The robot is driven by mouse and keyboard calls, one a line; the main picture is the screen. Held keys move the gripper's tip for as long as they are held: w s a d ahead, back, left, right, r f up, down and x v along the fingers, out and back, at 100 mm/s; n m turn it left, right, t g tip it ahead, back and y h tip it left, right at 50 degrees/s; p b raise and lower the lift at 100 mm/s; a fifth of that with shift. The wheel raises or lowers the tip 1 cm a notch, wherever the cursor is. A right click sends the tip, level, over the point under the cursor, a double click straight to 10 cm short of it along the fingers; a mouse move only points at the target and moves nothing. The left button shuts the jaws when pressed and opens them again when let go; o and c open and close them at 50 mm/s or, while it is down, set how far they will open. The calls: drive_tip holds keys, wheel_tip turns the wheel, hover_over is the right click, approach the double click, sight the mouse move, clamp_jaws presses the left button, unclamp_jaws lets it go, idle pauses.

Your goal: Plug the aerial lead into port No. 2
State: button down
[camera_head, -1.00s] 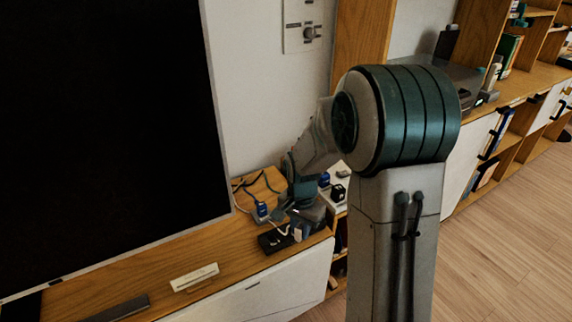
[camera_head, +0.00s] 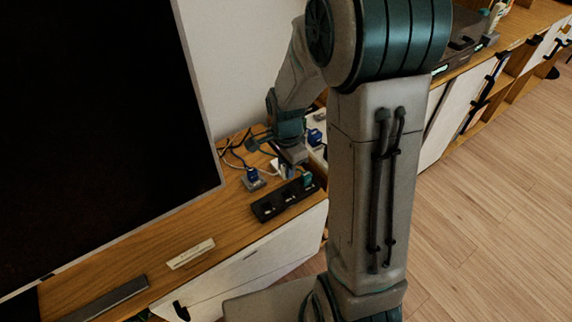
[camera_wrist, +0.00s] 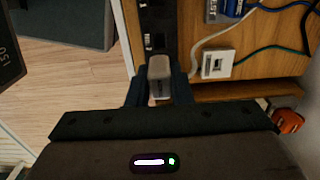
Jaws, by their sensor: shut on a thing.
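My gripper (camera_wrist: 158,90) is shut on a pale grey plug (camera_wrist: 159,67), seen between its two dark fingers in the wrist view. I take the plug for the end of the aerial lead; its cable is not clearly visible. The plug overlaps the black port strip (camera_wrist: 157,36) in that view, and I cannot tell whether they touch. In the head view the strip (camera_head: 270,209) lies on the wooden cabinet top, with small white marks and a teal piece (camera_head: 307,180) at its far right end. My gripper (camera_head: 291,158) is just behind it. The port numbers are unreadable.
A white box (camera_wrist: 216,63) with a pale cable stands beside the strip. A blue connector (camera_wrist: 234,8) and dark cables lie beyond it. The large black screen (camera_head: 90,130) stands at left. A small white label bar (camera_head: 191,253) and a dark bar (camera_head: 112,300) lie nearer.

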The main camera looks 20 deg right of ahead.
drive_tip(key=shift+f+b, duration=2.1)
drive_tip(key=shift+f, duration=0.75)
drive_tip(key=shift+f+b, duration=1.05)
drive_tip(key=shift+f, duration=0.55)
drive_tip(key=c, duration=1.2)
unclamp_jaws()
drive_tip(key=shift+c, duration=0.2)
drive_tip(key=shift+o, duration=0.2)
wheel_tip(320, 180, up, 14)
drive_tip(key=p, duration=0.3)
drive_tip(key=shift+p, duration=0.3)
drive_tip(key=shift+f, duration=0.1)
